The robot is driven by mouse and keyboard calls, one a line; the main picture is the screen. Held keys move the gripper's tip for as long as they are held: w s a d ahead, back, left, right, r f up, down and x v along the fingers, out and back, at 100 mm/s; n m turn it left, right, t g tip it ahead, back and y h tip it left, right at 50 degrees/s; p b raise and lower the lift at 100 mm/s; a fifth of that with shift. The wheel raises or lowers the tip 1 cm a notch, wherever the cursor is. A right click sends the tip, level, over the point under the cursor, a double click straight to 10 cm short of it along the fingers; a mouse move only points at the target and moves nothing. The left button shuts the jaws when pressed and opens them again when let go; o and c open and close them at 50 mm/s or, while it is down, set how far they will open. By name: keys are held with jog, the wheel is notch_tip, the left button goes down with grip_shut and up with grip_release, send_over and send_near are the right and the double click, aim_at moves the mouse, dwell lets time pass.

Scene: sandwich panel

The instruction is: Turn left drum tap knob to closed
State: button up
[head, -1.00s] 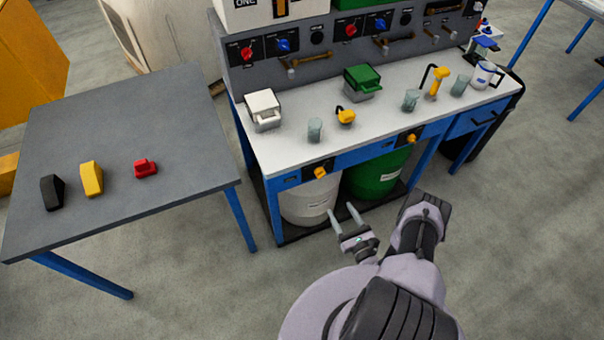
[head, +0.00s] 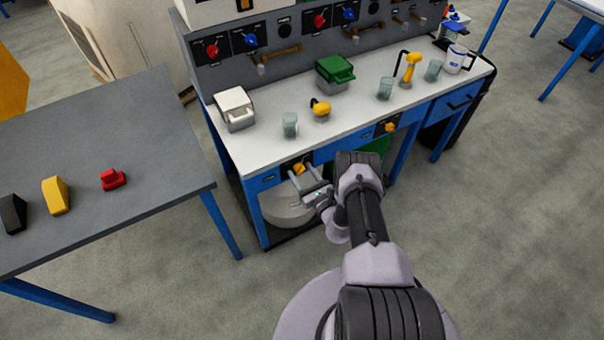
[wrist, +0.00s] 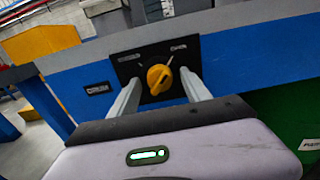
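The left drum tap knob (head: 299,169) is yellow and sits on a black plate on the blue front rail of the bench, above the white drum (head: 284,206). In the wrist view the knob (wrist: 159,79) stands tilted between two labels on the plate (wrist: 152,62); the label words are too blurred to read surely. My gripper (head: 302,178) is open in front of the knob. In the wrist view its fingers (wrist: 158,92) stand on either side of the knob with gaps, and it holds nothing.
A second yellow knob (head: 390,127) is on the rail to the right, above a green drum (head: 375,148). The white benchtop (head: 255,150) carries cups and boxes. A grey table (head: 120,150) with red, yellow and black items stands at left. Floor between is clear.

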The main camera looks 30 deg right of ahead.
grip_shut()
jog(key=n+p, duration=0.1)
jog(key=n, duration=1.6)
jog(key=shift+d+n, duration=0.1)
jog(key=shift+n, duration=0.3)
dwell(0.4)
jog(key=shift+o, duration=0.7)
grip_release()
jog(key=shift+r, duration=0.1)
